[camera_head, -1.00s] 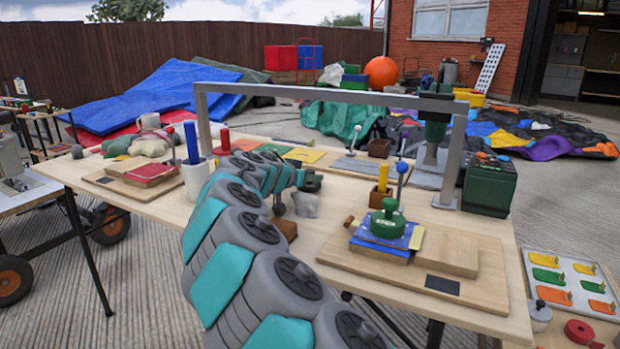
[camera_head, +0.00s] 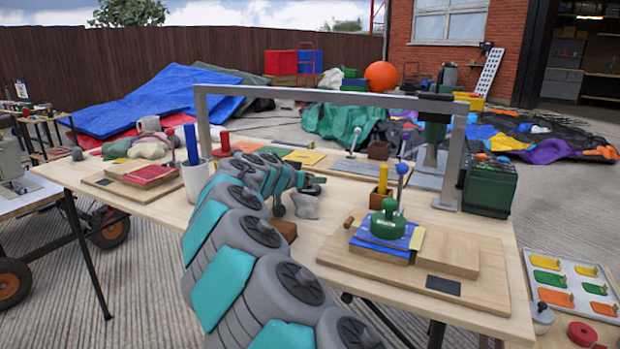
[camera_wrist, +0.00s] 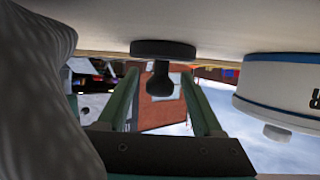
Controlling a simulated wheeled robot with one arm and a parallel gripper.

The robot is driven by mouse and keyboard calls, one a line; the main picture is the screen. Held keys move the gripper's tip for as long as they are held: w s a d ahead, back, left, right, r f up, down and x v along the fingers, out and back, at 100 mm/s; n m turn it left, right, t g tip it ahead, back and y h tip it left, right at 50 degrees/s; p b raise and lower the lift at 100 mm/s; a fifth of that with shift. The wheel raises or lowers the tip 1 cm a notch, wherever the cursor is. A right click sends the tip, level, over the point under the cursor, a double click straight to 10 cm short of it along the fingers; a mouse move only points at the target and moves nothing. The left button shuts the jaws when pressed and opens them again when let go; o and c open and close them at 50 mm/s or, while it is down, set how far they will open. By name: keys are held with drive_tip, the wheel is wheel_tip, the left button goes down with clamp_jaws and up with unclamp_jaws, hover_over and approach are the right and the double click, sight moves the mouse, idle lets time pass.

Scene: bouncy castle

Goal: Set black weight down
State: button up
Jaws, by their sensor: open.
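The black weight (camera_wrist: 163,49) shows in the wrist view, which looks upside down. It has a flat round base against the pale tabletop (camera_wrist: 105,30) and a narrower neck with a rounded knob. My gripper (camera_wrist: 163,100) is open, with one green finger on each side of the knob and visible gaps between. The weight looks upright on the table and is not gripped.
In the wrist view a grey lumpy thing (camera_wrist: 40,85) is close on the left and a white-and-blue round container (camera_wrist: 280,85) on the right. In the head view a green stamp-like object (camera_head: 388,222) on a board and a grey metal frame (camera_head: 320,96) stand nearby.

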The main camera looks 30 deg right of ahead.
drive_tip(key=shift+s+d+f, duration=0.1)
drive_tip(key=shift+f, duration=0.55)
drive_tip(key=shift+r+p, duration=0.6)
drive_tip(key=shift+p, duration=0.6)
drive_tip(key=v, duration=0.4)
drive_tip(key=b+v, duration=0.1)
drive_tip(key=v, duration=0.3)
drive_tip(key=b+v, duration=0.1)
drive_tip(key=v, duration=0.3)
drive_tip(key=shift+r, duration=0.4)
drive_tip(key=shift+c, duration=0.2)
